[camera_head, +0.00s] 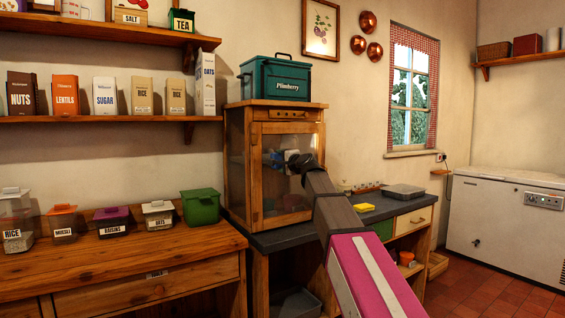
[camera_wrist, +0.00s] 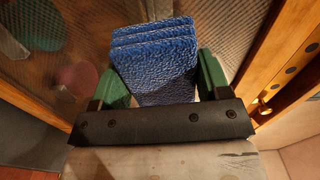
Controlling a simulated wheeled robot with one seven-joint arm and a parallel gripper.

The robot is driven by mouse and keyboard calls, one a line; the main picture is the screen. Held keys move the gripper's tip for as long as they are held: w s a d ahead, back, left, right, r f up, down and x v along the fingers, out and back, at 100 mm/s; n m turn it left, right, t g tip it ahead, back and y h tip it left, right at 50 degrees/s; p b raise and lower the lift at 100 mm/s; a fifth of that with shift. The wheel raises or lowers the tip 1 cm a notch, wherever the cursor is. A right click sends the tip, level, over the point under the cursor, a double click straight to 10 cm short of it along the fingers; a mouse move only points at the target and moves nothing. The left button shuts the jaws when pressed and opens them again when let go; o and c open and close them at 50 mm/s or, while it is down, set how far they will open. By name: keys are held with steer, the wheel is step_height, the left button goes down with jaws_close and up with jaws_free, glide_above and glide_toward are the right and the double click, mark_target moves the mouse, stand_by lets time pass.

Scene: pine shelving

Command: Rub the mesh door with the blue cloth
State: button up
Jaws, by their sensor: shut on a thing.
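The blue cloth (camera_wrist: 155,65) is a folded, textured pad between the green fingers of my gripper (camera_wrist: 162,78) in the wrist view. My gripper is shut on it. The mesh door (camera_head: 288,193) is the wood-framed front of the pine cabinet in the head view. My gripper (camera_head: 293,160) is at the upper middle of this door, with a small patch of blue at its left. The mesh (camera_wrist: 235,30) lies right behind the cloth in the wrist view. I cannot tell whether the cloth touches it.
A green Plimberry tin (camera_head: 275,78) stands on top of the cabinet. A yellow sponge (camera_head: 364,207) and a grey scale (camera_head: 403,191) lie on the dark counter to the right. Lidded tubs, including a green one (camera_head: 201,206), stand on the wooden counter at left.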

steer(key=shift+x, duration=0.95)
steer(key=shift+d, duration=0.1)
steer(key=shift+w+d, duration=0.45)
steer(key=shift+d, duration=0.25)
steer(key=shift+w+d, duration=0.45)
steer(key=shift+d, duration=0.3)
steer(key=w+d, duration=0.6)
steer(key=d, duration=0.2)
steer(key=shift+d, duration=0.2)
stand_by(0.3)
